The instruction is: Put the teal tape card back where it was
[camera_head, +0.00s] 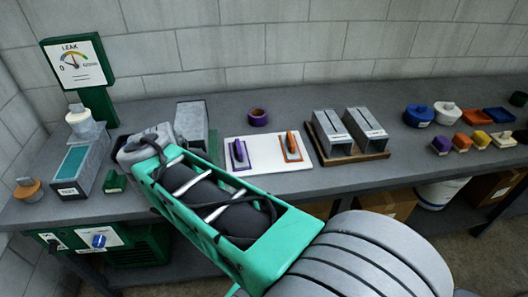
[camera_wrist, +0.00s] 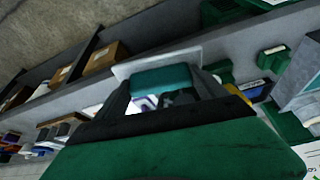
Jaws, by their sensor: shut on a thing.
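In the wrist view my gripper (camera_wrist: 172,100) is shut on the teal tape card, a teal block (camera_wrist: 162,78) with a pale grey edge behind it. The card is held between the two dark fingers, clear of the bench as far as I can tell. In the head view my green forearm crosses the front of the bench, and the wrist end hides the fingers and the card.
A white board (camera_head: 265,169) carries a purple and an orange trowel. A purple tape roll (camera_head: 258,117) lies behind it. Two grey metal boxes (camera_head: 350,133) stand on a wooden base to the right. A leak gauge (camera_head: 77,63) stands at the back left. Coloured pots and blocks fill the right end.

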